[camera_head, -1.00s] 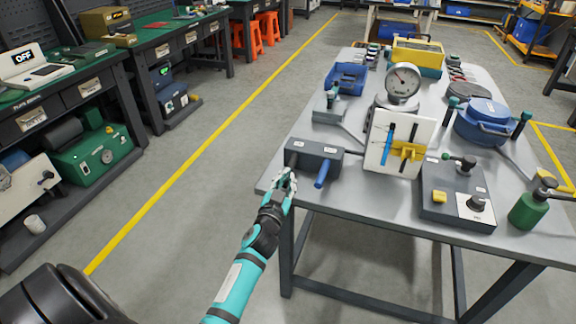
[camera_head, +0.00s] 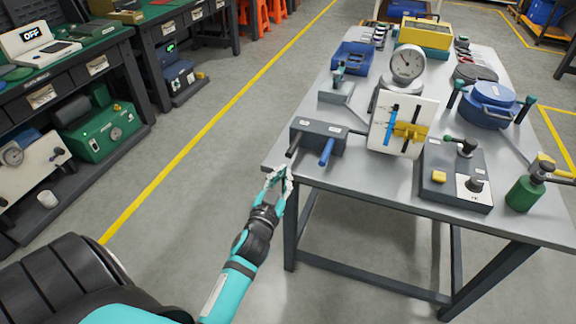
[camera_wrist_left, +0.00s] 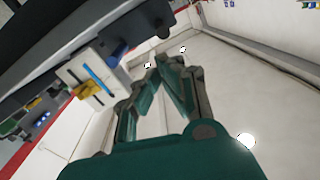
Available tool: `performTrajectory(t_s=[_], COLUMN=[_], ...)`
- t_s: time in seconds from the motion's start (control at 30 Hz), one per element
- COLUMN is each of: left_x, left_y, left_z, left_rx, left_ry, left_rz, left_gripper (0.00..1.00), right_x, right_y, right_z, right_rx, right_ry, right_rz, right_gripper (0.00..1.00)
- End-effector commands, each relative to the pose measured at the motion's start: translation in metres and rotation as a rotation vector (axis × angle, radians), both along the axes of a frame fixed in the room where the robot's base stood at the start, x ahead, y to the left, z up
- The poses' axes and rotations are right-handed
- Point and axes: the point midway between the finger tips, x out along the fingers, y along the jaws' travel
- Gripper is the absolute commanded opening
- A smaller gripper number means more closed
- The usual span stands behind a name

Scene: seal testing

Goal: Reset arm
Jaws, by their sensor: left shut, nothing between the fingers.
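My left gripper (camera_head: 279,176) is at the near left corner of the grey table (camera_head: 330,177), in front of a dark grey box (camera_head: 319,138) with a blue handle. It is shut and empty. In the left wrist view my left gripper (camera_wrist_left: 168,66) shows its fingers closed together in the middle, with the white panel (camera_wrist_left: 88,82) and its blue slider to the left. My right gripper is not in view.
The table carries a pressure gauge (camera_head: 407,64), a white panel with a yellow clamp (camera_head: 408,132), a dark control box (camera_head: 455,177), a blue pot (camera_head: 489,108) and a green bottle (camera_head: 524,194). Open floor (camera_head: 190,215) lies to the left, with green-topped benches (camera_head: 70,58) beyond.

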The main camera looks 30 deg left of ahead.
Motion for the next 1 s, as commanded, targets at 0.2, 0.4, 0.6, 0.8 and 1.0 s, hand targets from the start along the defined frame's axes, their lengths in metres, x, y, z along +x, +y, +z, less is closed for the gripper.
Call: performTrajectory(t_s=[0.2,0.4,0.6,0.8,1.0], left_x=[-0.008,-0.008,-0.008,-0.007,-0.017], left_y=[-0.002,-0.002,-0.002,-0.008,-0.039], left_z=[0.000,0.000,0.000,-0.021,-0.135], left_rx=[0.000,0.001,0.001,-0.013,-0.080], left_ry=[-0.002,-0.002,-0.002,0.039,0.268], left_rz=[0.000,0.000,0.000,-0.013,-0.078], left_gripper=[0.00,0.00,0.00,0.00,0.00], right_x=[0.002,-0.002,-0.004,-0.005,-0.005], right_y=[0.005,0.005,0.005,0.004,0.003], right_z=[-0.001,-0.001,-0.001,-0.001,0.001], right_rx=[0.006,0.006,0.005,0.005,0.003], right_ry=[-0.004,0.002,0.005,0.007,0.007], right_rz=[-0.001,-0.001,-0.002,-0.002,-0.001], right_gripper=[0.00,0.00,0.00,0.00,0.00])
